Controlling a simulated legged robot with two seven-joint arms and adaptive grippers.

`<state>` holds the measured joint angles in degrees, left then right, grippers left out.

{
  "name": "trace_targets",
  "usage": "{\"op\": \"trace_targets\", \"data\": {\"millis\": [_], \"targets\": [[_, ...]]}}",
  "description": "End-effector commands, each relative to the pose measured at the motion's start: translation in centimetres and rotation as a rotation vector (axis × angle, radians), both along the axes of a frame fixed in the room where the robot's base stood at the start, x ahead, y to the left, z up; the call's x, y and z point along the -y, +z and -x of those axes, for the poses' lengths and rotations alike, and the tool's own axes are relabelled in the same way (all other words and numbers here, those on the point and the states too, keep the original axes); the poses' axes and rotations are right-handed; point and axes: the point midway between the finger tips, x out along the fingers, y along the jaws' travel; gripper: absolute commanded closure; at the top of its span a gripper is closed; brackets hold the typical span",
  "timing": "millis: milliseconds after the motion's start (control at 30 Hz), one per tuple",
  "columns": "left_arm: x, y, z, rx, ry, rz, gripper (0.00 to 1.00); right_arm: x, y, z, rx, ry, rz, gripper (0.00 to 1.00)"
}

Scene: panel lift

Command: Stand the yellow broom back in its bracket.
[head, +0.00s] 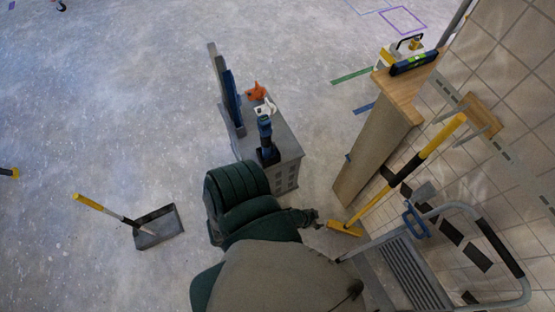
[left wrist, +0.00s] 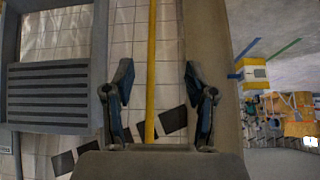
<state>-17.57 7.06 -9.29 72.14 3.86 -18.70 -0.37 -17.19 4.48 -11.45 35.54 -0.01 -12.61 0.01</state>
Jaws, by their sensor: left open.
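The yellow broom (head: 438,136) leans at a slant by the tiled wall in the head view, its yellow foot (head: 345,229) on the floor and dark sections along its handle. My left gripper (head: 312,218) is open and empty, low beside the broom's foot. In the left wrist view, a yellow pole (left wrist: 152,60), seemingly the broom handle, runs between the open fingers of my left gripper (left wrist: 158,82); neither finger visibly touches it. I cannot clearly make out the bracket. My right gripper is not in view.
A wood-topped stand (head: 398,95) with a level (head: 414,62) is beside the broom. A grey step stool (head: 408,272) stands at the lower right. A grey cabinet (head: 290,150) holds tools. A dustpan (head: 160,226) lies left.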

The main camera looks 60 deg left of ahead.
Motion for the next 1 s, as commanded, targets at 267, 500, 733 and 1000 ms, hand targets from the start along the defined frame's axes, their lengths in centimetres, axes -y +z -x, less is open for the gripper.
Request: {"op": "trace_targets", "data": {"millis": [267, 500, 733, 1000], "targets": [[-1.6, -12.3, 21.1, -0.416, -0.034, -0.078, 0.44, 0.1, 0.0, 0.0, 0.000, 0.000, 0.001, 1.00], [-2.0, -13.6, 26.6, -0.512, -0.049, -0.096, 0.44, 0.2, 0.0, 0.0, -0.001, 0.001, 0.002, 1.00], [-2.1, -13.7, 26.6, -0.512, -0.049, -0.096, 0.44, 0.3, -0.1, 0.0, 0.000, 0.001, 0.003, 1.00], [-2.1, -16.2, 26.7, -0.514, -0.048, -0.095, 0.44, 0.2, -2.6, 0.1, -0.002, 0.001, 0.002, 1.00]]}}
